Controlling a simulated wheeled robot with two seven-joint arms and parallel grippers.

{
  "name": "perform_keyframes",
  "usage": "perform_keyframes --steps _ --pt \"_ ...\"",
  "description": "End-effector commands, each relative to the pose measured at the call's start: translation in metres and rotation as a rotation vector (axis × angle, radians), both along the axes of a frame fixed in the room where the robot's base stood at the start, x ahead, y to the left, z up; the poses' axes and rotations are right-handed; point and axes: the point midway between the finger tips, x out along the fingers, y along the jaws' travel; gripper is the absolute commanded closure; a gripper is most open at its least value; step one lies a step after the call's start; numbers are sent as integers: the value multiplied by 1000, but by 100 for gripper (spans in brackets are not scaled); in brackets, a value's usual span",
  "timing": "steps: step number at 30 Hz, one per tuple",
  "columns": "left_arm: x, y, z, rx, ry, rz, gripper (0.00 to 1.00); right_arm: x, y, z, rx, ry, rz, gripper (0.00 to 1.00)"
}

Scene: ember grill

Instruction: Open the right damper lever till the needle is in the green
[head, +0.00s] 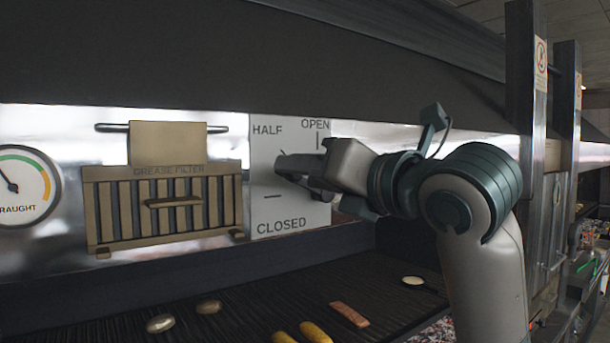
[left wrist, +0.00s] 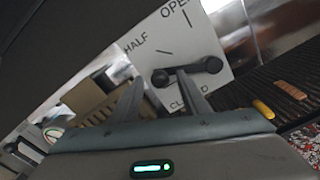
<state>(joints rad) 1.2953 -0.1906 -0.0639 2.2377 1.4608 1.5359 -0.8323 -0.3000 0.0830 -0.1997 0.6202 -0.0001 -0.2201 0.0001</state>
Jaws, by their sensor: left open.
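The damper lever (left wrist: 184,71) is a dark bar with rounded ends on a white plate (head: 262,215) marked HALF, OPEN and CLOSED. In the left wrist view it points left from its right end, below the HALF mark. My left gripper (head: 302,175) is at the plate, hiding most of the lever in the head view. Its fingers (left wrist: 160,84) are open, with the lever's left end between their tips; contact cannot be told. The draught gauge (head: 22,195) is cut by the left edge; its needle points up-left, and the band at its tip is out of frame. My right gripper is not visible.
A tan grease filter (head: 165,205) with a handle is left of the plate. Below is a dark grill (head: 235,325) with yellow pieces (head: 312,332), a brown strip (head: 349,314) and round items. A metal post (head: 527,130) stands at right.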

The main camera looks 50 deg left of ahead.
Motion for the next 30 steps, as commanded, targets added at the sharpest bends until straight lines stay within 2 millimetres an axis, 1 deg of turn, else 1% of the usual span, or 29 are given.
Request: perform_keyframes --steps 5,8,18,24,27,30 --pt "-1 -20 -4 1 0 -4 58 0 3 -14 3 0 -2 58" --pt "-2 -36 -4 0 0 -4 58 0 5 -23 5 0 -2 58" --pt "-8 -105 -5 1 1 -5 58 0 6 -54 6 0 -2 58" --pt "-13 -140 -3 3 -1 1 58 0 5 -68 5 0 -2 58" --pt "-14 -153 -2 3 -1 1 58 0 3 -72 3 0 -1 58" --pt "-14 -162 -1 1 0 0 58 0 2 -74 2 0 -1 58"
